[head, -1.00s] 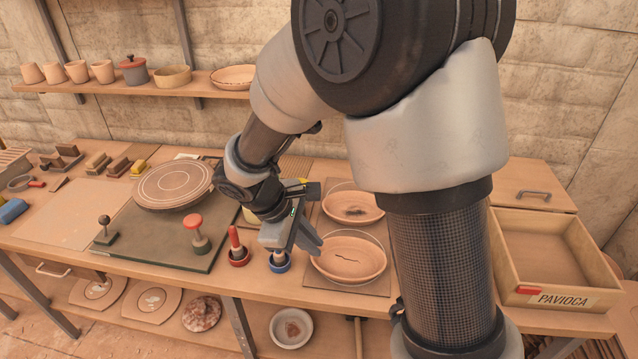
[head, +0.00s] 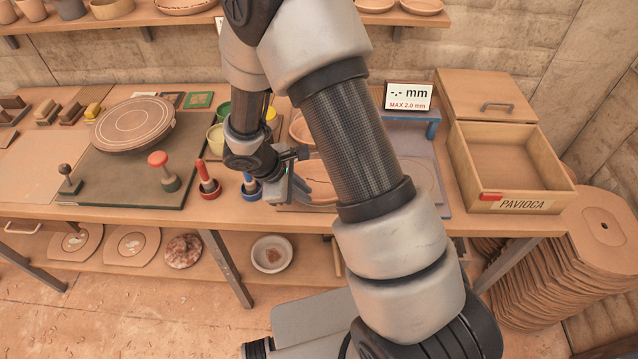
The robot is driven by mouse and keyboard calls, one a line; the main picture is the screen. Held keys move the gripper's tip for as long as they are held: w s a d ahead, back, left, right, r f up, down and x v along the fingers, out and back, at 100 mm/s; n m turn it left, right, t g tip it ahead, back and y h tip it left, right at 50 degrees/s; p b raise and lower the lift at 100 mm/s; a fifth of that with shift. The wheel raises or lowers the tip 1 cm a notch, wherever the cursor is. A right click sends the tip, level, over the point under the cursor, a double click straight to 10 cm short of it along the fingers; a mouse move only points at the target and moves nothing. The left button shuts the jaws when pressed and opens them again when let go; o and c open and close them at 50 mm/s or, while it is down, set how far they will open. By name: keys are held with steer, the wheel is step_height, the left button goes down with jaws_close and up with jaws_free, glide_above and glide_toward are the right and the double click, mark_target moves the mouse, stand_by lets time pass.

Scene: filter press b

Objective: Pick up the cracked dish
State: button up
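The cracked dish (head: 318,178) is an oval terracotta dish with a dark crack line in its floor. It lies on a board on the worktable, and my forearm hides its right part. My gripper (head: 296,187) is low at the dish's left rim, beside the blue-based stamp. The fingers are small and partly hidden, so I cannot tell whether they are open, or whether they touch the rim. A second terracotta dish (head: 299,128) sits just behind, mostly covered by my arm.
Red-handled (head: 208,180) and blue-based (head: 250,186) stamps stand close left of my gripper. To the right are a gauge display (head: 408,96) reading "-.- mm", and an open "PAVIOCA" box (head: 510,165).

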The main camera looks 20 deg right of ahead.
steer(key=x, duration=0.4)
steer(key=shift+d+f, duration=0.1)
steer(key=shift+f, duration=0.15)
steer(key=shift+c, duration=0.6)
jaws_close()
steer(key=shift+r, duration=0.1)
